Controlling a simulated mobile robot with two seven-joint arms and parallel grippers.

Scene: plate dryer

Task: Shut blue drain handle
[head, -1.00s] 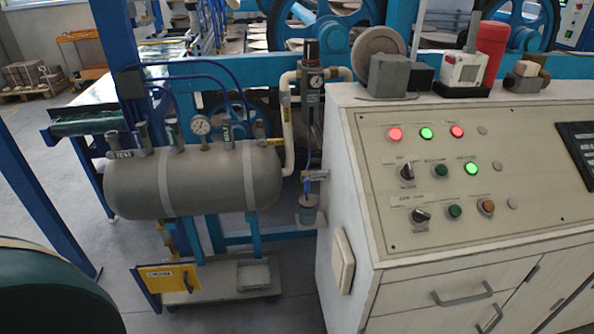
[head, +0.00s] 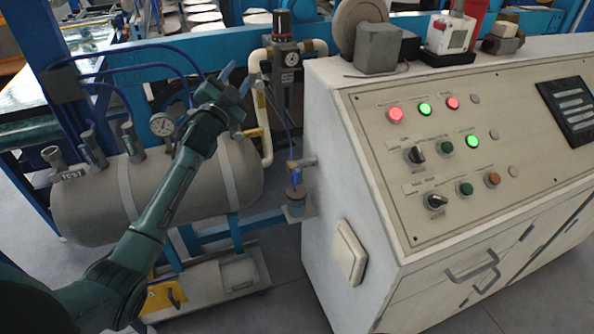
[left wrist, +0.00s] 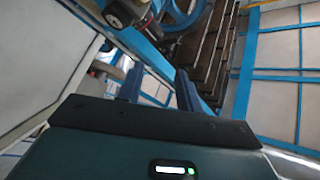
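A small brass drain valve (head: 300,165) sits left of the control cabinet, with a small blue part (head: 296,178) that looks like its handle, above a grey cup (head: 296,197). Its exact angle is too small to tell. My left gripper (head: 237,78) is raised over the right end of the grey tank, up and left of the valve, touching neither. Its two fingers stand apart with nothing between them; the left wrist view also shows the open gripper (left wrist: 158,88). The handle cannot be made out in the left wrist view. My right gripper is in neither view.
The grey tank (head: 95,205) with a gauge (head: 162,124) lies under my left forearm. A cream pipe (head: 264,120) and an air regulator (head: 284,65) stand between gripper and cabinet. The cream control cabinet (head: 325,160) fills the right side. A yellow-handled part (head: 165,297) is low down.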

